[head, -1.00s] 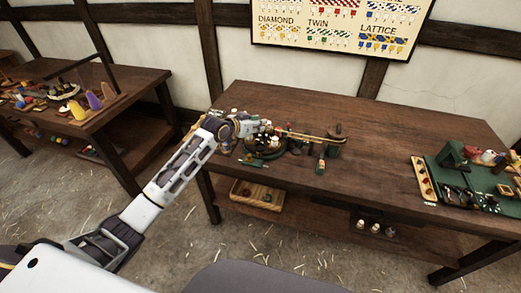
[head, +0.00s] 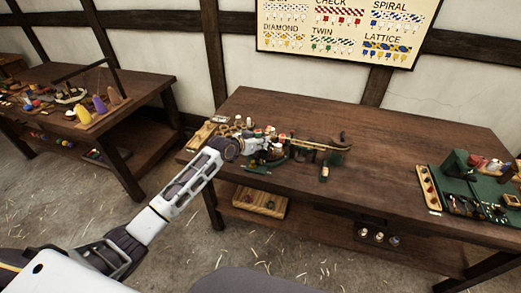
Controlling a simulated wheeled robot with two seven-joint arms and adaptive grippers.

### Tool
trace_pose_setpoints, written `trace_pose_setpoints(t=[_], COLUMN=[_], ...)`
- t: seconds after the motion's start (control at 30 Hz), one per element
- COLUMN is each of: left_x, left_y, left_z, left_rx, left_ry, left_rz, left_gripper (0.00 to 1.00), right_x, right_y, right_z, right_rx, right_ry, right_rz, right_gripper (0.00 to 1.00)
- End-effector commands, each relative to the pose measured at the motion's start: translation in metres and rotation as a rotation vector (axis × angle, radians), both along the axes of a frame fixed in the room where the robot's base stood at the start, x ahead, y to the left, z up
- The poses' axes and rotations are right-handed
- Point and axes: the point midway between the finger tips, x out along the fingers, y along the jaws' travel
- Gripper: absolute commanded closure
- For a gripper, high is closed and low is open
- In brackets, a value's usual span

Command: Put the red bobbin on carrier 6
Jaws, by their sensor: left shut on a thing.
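A small braiding machine with a round green base (head: 265,166) and a long brass-coloured arm stands near the front left of the middle table. Several small bobbins or carriers crowd its top. Their numbers are too small to read, so I cannot tell which is carrier 6. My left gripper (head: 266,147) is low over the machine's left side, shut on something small. The thing in it is mostly hidden, and I cannot tell whether it is the red bobbin. A small reddish spot shows just behind the gripper. My right gripper is not in view.
A wooden tray (head: 203,134) lies at the table's left end, behind my arm. A green mat (head: 455,195) with tools lies at the right end. The table (head: 385,150) between machine and mat is clear. Another cluttered table (head: 150,85) stands at left.

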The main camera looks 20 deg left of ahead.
Motion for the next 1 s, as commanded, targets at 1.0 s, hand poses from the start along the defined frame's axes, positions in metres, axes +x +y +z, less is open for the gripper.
trace_pose_setpoints(t=[1.0], left_x=[0.000], left_y=[0.000], left_z=[-0.047], left_rx=[0.000], left_ry=[-0.001], left_rz=[0.000], left_gripper=[0.91], right_x=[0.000], right_y=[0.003], right_z=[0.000], right_rx=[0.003], right_ry=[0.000], right_rz=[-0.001], right_gripper=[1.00])
